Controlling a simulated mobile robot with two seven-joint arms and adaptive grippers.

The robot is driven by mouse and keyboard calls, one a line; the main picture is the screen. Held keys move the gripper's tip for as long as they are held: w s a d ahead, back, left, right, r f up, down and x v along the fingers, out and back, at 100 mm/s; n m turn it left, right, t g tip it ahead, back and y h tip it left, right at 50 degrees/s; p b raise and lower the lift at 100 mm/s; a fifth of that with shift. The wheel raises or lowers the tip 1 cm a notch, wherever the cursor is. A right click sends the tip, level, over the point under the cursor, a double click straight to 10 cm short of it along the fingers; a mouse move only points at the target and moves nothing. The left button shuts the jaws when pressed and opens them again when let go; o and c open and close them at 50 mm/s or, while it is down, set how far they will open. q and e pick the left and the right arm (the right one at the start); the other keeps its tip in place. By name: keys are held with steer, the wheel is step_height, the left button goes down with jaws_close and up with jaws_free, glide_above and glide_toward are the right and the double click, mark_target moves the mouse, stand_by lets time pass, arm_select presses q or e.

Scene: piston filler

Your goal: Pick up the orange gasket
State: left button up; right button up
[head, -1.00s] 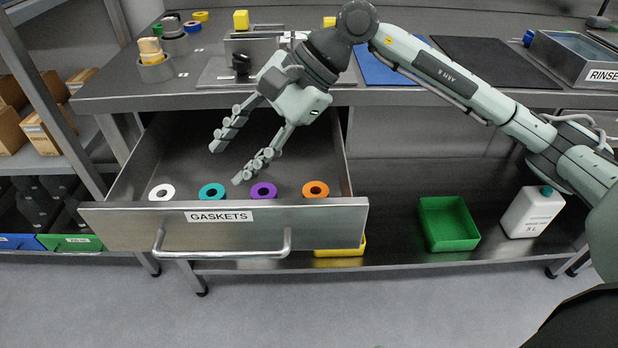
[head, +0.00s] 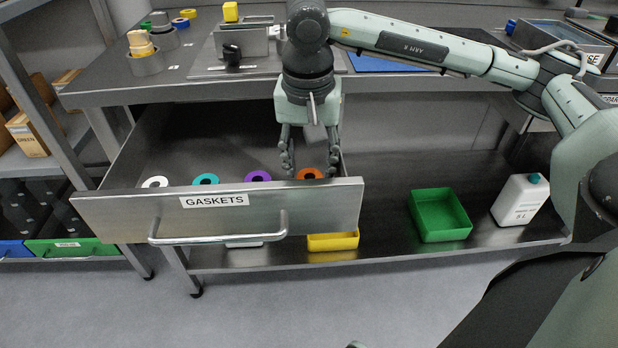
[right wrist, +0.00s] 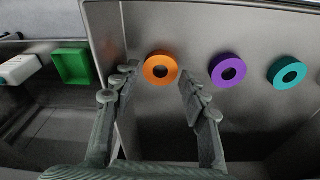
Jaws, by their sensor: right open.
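The orange gasket (head: 309,174), a flat ring, lies in the open drawer labelled GASKETS (head: 130,215), near its front right corner. It also shows in the right wrist view (right wrist: 160,57). My right gripper (head: 309,172) points down into the drawer over the orange gasket. It is open, and in the right wrist view its fingertips (right wrist: 157,76) stand on either side of the gasket with gaps. I cannot tell its exact height above the drawer floor. My left gripper is not in view.
Purple (head: 257,177), teal (head: 206,179) and white (head: 155,182) gaskets lie left of the orange one. The drawer's right wall (right wrist: 122,85) is close to my right gripper. A green bin (head: 440,215) and a white jug (head: 520,200) stand on the lower shelf.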

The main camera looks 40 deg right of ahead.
steer(key=shift+w+d+f, duration=0.1)
steer(key=shift+w+f, duration=0.05)
steer(key=shift+f, duration=0.75)
steer(key=shift+c, duration=0.3)
steer(key=c, duration=0.5)
steer(key=shift+c, duration=0.2)
steer(key=shift+r, duration=0.15)
